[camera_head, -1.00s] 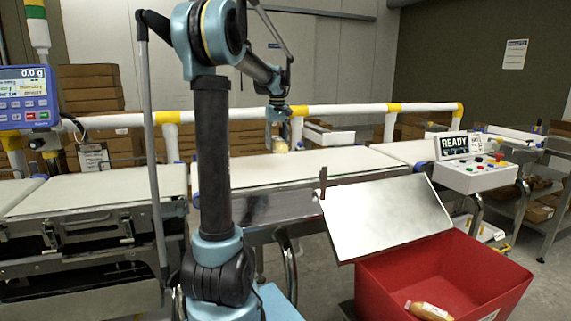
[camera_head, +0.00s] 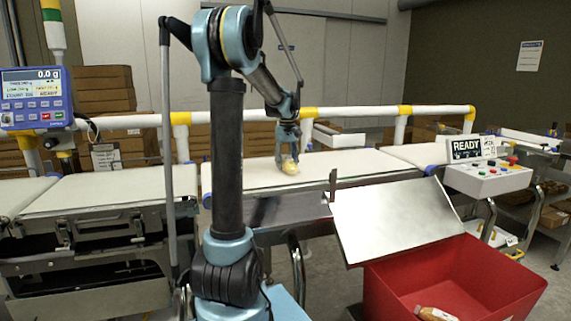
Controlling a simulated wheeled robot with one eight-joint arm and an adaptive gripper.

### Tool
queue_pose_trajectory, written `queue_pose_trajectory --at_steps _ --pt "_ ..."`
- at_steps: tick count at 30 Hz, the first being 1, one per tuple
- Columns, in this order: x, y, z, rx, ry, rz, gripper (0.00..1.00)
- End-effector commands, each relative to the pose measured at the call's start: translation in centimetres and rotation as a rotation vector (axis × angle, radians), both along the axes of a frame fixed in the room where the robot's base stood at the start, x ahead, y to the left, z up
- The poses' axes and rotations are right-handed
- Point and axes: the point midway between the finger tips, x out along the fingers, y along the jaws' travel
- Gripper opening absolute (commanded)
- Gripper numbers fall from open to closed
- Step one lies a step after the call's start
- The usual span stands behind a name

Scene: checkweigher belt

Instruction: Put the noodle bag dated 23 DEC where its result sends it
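A small yellowish bag (camera_head: 290,166) is at the fingertips of my gripper (camera_head: 288,158), on or just above the middle white belt (camera_head: 245,172). The fingers appear closed around it. Its date print is too small to read. Another bag (camera_head: 436,314), orange-brown and pale, lies in the red bin (camera_head: 480,262) at the lower right. A weigher display (camera_head: 33,82) at the left reads 0.0 g. A control box (camera_head: 487,178) at the right carries a sign reading READY (camera_head: 466,148).
A sloping metal chute plate (camera_head: 395,215) leads from the belt's front edge to the red bin. A short dark post (camera_head: 333,186) stands at the belt edge. A white and yellow rail (camera_head: 350,112) runs behind the belts. The left belt (camera_head: 110,190) is empty.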

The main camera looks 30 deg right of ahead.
Motion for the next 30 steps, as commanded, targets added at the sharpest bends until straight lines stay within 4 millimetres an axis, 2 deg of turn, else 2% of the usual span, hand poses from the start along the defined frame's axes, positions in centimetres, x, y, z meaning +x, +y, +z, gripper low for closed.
queue_pose_trajectory --at_steps 1,2,4,14,19,23,30 --pt "0.0 0.0 -0.1 0.000 0.000 0.000 0.09" --pt "0.0 0.0 -0.1 0.000 0.000 0.000 0.50" --pt "0.0 0.0 -0.1 0.000 0.000 0.000 0.66" --pt "0.0 0.0 -0.1 0.000 0.000 0.000 0.66" --pt "0.0 0.0 0.8 0.000 0.000 -0.001 0.66" --pt "-0.1 0.0 2.7 0.000 0.000 -0.001 0.66" --pt "0.0 -0.1 7.3 0.000 0.000 -0.001 0.66"
